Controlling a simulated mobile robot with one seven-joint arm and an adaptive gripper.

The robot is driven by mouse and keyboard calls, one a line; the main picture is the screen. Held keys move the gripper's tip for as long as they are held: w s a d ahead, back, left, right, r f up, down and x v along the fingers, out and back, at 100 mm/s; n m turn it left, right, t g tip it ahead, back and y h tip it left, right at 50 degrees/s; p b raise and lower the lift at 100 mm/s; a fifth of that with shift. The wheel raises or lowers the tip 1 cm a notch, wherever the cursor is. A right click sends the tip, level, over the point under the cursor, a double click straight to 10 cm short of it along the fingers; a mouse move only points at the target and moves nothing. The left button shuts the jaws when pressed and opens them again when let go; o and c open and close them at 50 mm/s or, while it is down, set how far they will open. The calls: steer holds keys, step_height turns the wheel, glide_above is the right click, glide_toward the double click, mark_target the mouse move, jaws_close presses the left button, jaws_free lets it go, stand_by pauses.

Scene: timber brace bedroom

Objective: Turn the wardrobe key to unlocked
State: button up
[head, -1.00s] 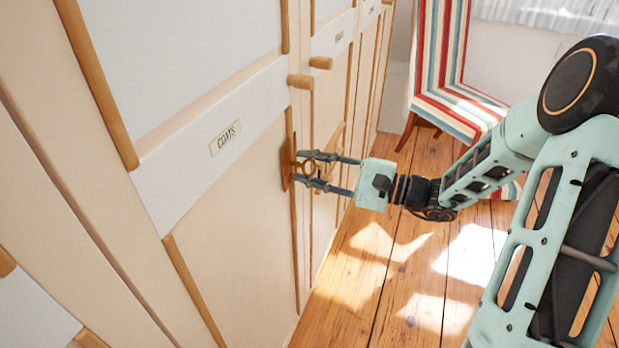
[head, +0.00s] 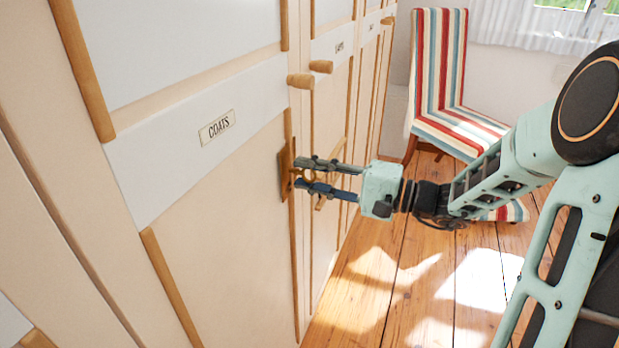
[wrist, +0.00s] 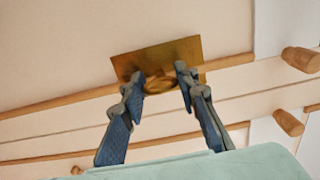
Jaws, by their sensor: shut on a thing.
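The wardrobe door labelled COATS (head: 216,127) is closed on the left. A brass lock plate (head: 285,172) sits at its right edge, and it shows at the top of the wrist view (wrist: 185,50). The brass key (wrist: 158,83) stands out from the plate, its bow between my fingertips. My gripper (head: 305,175) is shut on the key, reaching in from the right. In the wrist view, the plate and door strips look tilted relative to my fingers (wrist: 157,84). The key's shaft and keyhole are hidden, so I cannot tell the lock's state.
Wooden knobs (head: 300,81) stick out above the lock, clear of my gripper. More wardrobe doors run away behind it. A striped chair (head: 440,85) stands at the back on the plank floor (head: 400,290). The floor below my gripper is clear.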

steer(key=o, duration=1.1)
steer(key=shift+o, duration=0.2)
steer(key=v, duration=1.2)
